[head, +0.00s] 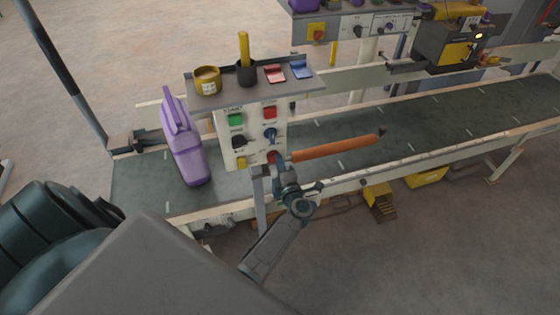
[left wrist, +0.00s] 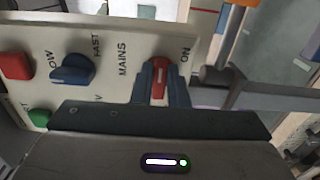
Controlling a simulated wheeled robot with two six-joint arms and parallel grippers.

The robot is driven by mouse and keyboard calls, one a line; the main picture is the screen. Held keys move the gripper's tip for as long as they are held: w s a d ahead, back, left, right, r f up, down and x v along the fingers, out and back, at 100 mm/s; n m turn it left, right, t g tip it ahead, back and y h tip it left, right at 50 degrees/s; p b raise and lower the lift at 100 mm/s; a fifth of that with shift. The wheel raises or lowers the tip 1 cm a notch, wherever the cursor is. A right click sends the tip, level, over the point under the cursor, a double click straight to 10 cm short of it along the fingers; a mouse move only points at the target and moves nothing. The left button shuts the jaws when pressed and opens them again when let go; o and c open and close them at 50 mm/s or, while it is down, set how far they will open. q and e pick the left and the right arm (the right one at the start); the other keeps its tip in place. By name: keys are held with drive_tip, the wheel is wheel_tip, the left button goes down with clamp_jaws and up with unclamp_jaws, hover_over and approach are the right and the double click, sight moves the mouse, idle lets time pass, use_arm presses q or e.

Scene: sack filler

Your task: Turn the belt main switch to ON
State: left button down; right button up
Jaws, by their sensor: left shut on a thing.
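The belt main switch is a red knob on the pale control panel (head: 253,130); it shows in the left wrist view (left wrist: 158,84) beside the labels MAINS and ON. In the head view the red switch (head: 272,156) is low on the panel's right side, partly hidden by my gripper. My left gripper (left wrist: 160,82) has its two dark fingers on either side of the knob and is shut on it. In the head view it reaches up to the panel from below (head: 274,163). The knob's exact setting is hard to read. My right gripper is not in view.
A blue knob (left wrist: 72,70), a red button (left wrist: 15,66) and a green button (left wrist: 40,117) sit nearby on the panel. A purple jug (head: 186,145) stands left of the panel on the belt.

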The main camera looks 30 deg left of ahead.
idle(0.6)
use_arm(q)
drive_tip(key=c, duration=1.4)
unclamp_jaws()
drive_tip(key=shift+a, duration=0.1)
drive_tip(key=shift+c, duration=0.2)
drive_tip(key=v, duration=1)
drive_tip(key=shift+s+d+p, duration=0.25)
drive_tip(key=shift+s+p, duration=0.05)
drive_tip(key=shift+p, duration=0.1)
